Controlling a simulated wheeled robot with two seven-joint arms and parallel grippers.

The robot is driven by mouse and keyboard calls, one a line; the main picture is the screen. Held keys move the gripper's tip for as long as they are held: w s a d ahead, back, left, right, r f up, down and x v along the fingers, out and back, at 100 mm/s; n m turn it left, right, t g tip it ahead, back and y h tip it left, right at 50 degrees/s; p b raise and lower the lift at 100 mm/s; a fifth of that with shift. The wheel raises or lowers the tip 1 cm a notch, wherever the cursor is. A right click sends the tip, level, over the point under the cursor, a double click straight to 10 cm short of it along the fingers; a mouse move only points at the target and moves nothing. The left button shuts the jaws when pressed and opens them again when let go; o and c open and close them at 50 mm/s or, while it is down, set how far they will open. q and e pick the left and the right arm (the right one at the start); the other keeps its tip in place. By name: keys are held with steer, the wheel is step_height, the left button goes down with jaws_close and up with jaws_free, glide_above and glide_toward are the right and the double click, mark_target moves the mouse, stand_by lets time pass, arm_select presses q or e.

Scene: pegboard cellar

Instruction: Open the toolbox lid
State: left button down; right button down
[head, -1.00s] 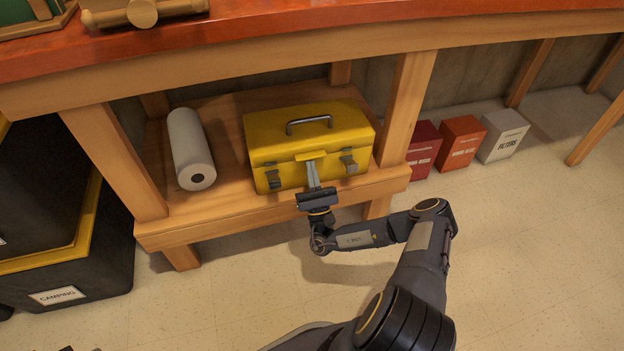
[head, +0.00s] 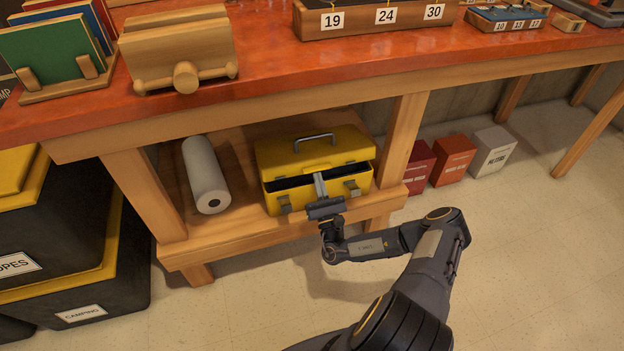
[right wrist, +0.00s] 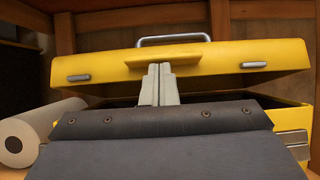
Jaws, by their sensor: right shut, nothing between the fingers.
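The yellow toolbox (head: 283,195) sits on the low wooden shelf under the bench. Its lid (head: 300,154) is raised a little at the front, with a dark gap between lid and box. My right gripper (head: 319,182) is shut and empty, its fingertips at the front middle of the lid. In the right wrist view the shut fingers (right wrist: 159,75) stand upright just under the lid's front tab (right wrist: 175,56); whether they touch it I cannot tell. The grey handle (head: 314,140) lies on top of the lid. The toolbox's inside is hidden. My left gripper is out of view.
A white paper roll (head: 205,172) lies on the shelf (head: 235,229) left of the toolbox. A bench leg (head: 403,140) stands close on its right. The orange bench top (head: 270,65) overhangs above. Small boxes (head: 453,160) stand on the floor to the right.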

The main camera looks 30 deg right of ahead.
steer(key=w+r+g+p, duration=0.1)
steer(key=r+p, duration=0.2)
steer(key=p, duration=0.1)
steer(key=w+r+g+p, duration=0.1)
steer(key=r+g+p, duration=0.1)
steer(key=p, duration=0.3)
steer(key=w+d+r+g+y+p, duration=0.1)
steer(key=r+p, duration=0.4)
steer(key=shift+w, duration=0.2)
steer(key=w+r+p, duration=0.2)
steer(key=shift+d+p, duration=0.2)
steer(key=shift+p, duration=0.15)
steer(key=w+d+r+p, duration=0.2)
steer(key=w+r, duration=0.2)
steer(key=w, duration=0.2)
steer(key=shift+w+r, duration=0.15)
steer(key=shift+w, duration=0.25)
